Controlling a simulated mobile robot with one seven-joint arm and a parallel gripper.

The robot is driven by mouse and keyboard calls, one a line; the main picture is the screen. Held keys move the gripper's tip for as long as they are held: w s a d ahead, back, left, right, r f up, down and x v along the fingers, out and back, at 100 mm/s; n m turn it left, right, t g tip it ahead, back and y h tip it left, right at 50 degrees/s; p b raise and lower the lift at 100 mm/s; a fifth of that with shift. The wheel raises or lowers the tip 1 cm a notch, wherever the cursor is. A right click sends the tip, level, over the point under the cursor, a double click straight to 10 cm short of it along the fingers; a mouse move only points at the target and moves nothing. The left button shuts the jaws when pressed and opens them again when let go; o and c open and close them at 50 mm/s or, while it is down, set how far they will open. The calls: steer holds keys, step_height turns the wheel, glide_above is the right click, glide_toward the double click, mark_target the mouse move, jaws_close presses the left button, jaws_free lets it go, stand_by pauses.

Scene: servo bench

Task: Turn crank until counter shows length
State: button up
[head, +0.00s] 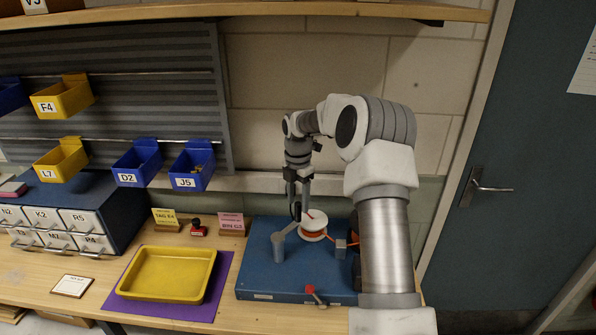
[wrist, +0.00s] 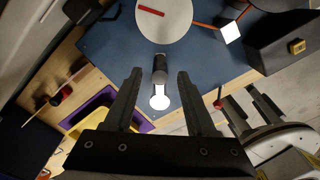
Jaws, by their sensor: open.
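The blue bench device (head: 262,270) carries a white reel (head: 313,224) with orange line around it. The reel also shows in the wrist view (wrist: 170,22), with a red mark on top. A grey upright post (head: 278,248) with a slanting grey arm, seemingly the crank, stands left of the reel. In the wrist view, a dark and bright grey crank part (wrist: 160,84) lies between the fingers. My gripper (wrist: 160,74) is open and points down; it is above the device in the head view (head: 298,208). I cannot tell whether it touches. No counter reading is visible.
A black box with a yellow button (wrist: 296,46) stands at the device's right, largely hidden by my arm in the head view. A red-tipped lever (head: 310,289) is at the front. A yellow tray (head: 160,296) on a purple mat, cards and a stamp (head: 198,228) lie left.

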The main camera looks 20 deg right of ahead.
step_height(320, 180, up, 14)
steer(key=shift+r+b, duration=0.15)
steer(key=shift+b, duration=0.2)
steer(key=s+a+r+m+t+h+b, duration=0.1)
steer(key=s+a+r+m, duration=0.35)
steer(key=s, duration=0.35)
steer(key=s+a+r+m+t+h, duration=0.1)
steer(key=s+a+r+m+t, duration=0.1)
steer(key=s+a+r+m, duration=0.35)
steer(key=s+a+f+m+t, duration=0.1)
steer(key=s+f+m, duration=0.1)
steer(key=s+m, duration=0.2)
steer(key=s+a+f+m+y+b, duration=0.1)
steer(key=s+a+f+m, duration=0.1)
steer(key=s, duration=0.8)
steer(key=s+a+f+m+t+y, duration=0.1)
steer(key=s+f+m, duration=0.3)
steer(key=s+m, duration=0.2)
steer(key=shift+s+a+m+t, duration=0.15)
steer(key=shift+s+m+t, duration=0.2)
steer(key=shift+s, duration=0.65)
